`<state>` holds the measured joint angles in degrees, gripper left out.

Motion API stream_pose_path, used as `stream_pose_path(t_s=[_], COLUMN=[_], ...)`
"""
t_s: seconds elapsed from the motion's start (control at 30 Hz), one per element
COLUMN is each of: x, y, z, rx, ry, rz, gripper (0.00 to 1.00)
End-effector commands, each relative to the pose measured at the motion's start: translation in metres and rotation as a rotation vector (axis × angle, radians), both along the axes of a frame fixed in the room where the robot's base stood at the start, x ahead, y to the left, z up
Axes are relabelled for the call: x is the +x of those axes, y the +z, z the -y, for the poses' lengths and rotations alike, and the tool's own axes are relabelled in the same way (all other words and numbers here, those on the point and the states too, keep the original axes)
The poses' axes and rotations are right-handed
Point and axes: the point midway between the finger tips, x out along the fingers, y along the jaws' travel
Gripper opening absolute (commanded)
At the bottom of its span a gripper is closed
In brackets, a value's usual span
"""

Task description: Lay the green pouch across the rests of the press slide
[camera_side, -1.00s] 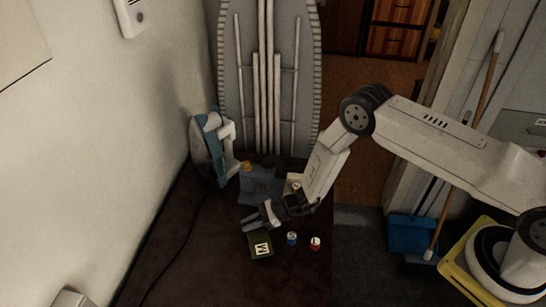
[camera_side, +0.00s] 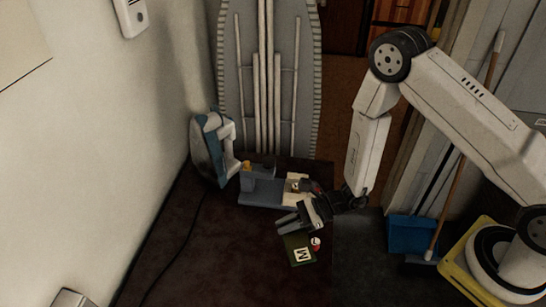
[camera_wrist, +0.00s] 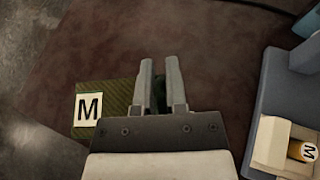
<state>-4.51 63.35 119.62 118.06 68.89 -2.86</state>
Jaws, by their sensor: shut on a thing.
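The green pouch (camera_side: 293,243) has a white label with a black M. In the wrist view the pouch (camera_wrist: 120,97) extends left from my fingers, and a dark green part shows between them. My gripper (camera_side: 280,226) is shut on the pouch; the fingers also show in the wrist view (camera_wrist: 159,75). The grey-blue press (camera_side: 262,190) stands behind the gripper, with a cream block (camera_side: 297,188) at its right end. I cannot make out the rests.
A red and white can (camera_side: 315,243) shows beside the pouch. A blue and white iron (camera_side: 213,150) stands at the back left, by the upright ironing board (camera_side: 268,80). A dark cord (camera_side: 187,240) runs along the left.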

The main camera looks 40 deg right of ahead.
Motion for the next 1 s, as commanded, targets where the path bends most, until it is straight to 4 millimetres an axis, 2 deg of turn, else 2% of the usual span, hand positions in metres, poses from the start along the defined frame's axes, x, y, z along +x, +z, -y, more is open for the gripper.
stream_pose_path(t_s=[0.1, 0.3, 1.0], x=[-0.011, -0.021, -0.023], y=[0.005, 0.01, 0.011], z=[0.004, 0.008, 0.009], rx=[-0.001, 0.0, 0.0], ry=[0.0, -0.001, -0.001], rz=[-0.001, -0.001, -0.001], gripper=[0.0, 0.0, 0.0])
